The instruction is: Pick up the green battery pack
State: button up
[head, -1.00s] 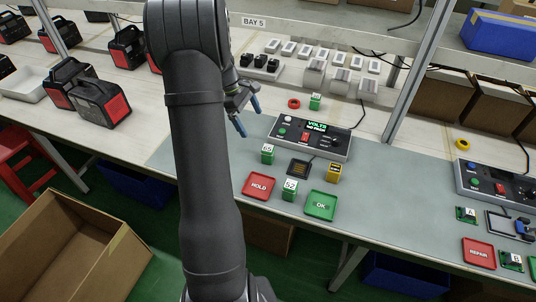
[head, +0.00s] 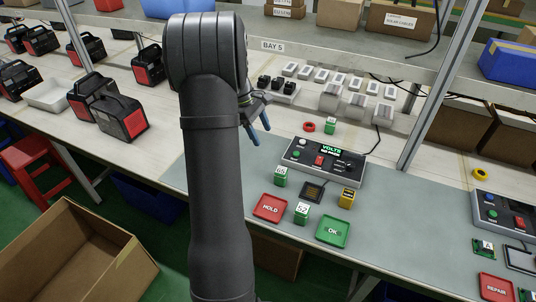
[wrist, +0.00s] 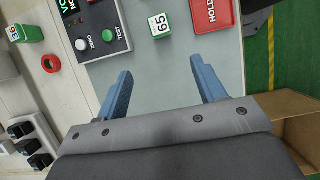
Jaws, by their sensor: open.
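Several small green battery packs stand on the bench. One marked 65 (head: 280,177) is left of the dark square socket (head: 311,192); it also shows at the top of the wrist view (wrist: 161,27). One marked 52 (head: 302,213) stands between the red HOLD tray (head: 269,208) and the green OK tray (head: 332,231). A third green pack (head: 330,126) stands behind the tester, and at upper left in the wrist view (wrist: 26,33). My gripper (head: 260,132) is open and empty above the bench, left of the tester, apart from all the packs.
A tester box (head: 324,157) with buttons and a display stands behind the socket. A yellow pack (head: 347,198) is right of the socket. A red ring (head: 309,127) lies near the third green pack. Black blocks (head: 278,83) sit in a white rack behind my gripper.

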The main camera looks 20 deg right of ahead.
jog(key=m, duration=0.1)
jog(key=m+t, duration=0.7)
jog(key=m, duration=0.9)
send_near(281, 170)
jog(key=x, duration=0.6)
jog(key=shift+f, duration=0.4)
jog(key=shift+x, duration=3)
jog(key=shift+d, duration=0.1)
jog(key=c, duration=1.2)
jog(key=shift+r, duration=0.1)
